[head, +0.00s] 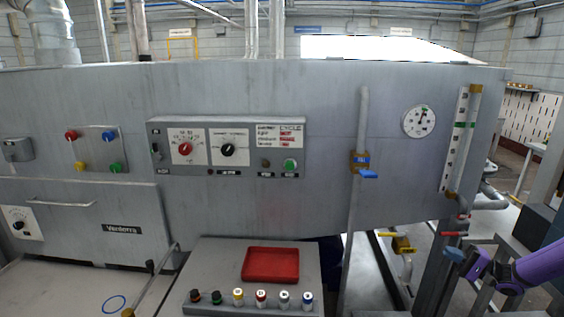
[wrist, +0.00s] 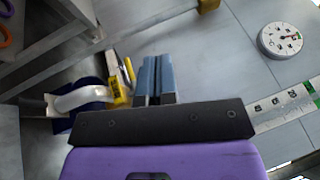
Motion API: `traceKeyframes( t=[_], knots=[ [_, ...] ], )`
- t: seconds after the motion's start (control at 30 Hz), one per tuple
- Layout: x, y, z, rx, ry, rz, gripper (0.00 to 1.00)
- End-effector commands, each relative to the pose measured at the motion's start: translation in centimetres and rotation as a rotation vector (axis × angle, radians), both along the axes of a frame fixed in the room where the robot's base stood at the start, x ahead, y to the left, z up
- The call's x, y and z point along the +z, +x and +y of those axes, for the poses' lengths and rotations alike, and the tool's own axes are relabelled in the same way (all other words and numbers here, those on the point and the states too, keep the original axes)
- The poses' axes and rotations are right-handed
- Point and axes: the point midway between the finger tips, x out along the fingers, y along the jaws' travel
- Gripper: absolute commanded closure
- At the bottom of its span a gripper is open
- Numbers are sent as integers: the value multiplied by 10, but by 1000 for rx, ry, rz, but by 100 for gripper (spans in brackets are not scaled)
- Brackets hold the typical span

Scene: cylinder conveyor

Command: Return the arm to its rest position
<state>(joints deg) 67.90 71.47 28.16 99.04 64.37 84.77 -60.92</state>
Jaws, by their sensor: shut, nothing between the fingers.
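My purple arm enters the head view at the lower right, and my gripper (head: 453,254) points left there, close to the pipework at the right end of the grey machine (head: 250,90). In the wrist view the two blue fingers of my gripper (wrist: 155,78) stand side by side, shut with nothing held. A yellow-handled valve (head: 402,245) is left of the gripper in the head view. A red-handled valve (head: 455,233) is just above the fingertips. I cannot tell whether the gripper touches any pipe.
A round gauge (head: 419,121) and a striped level scale (head: 456,135) are on the machine's right part. A blue-handled valve (head: 366,173) is on a vertical pipe. A red tray (head: 271,265) lies on a grey stand with several colored knobs. Grey frame bars surround the lower right.

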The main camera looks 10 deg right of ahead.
Motion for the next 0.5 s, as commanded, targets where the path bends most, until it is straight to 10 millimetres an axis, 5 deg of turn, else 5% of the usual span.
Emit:
traceKeyframes(
  t=[0.5],
  knots=[
    [118,-8,117,434,-470,243,100]
  ],
)
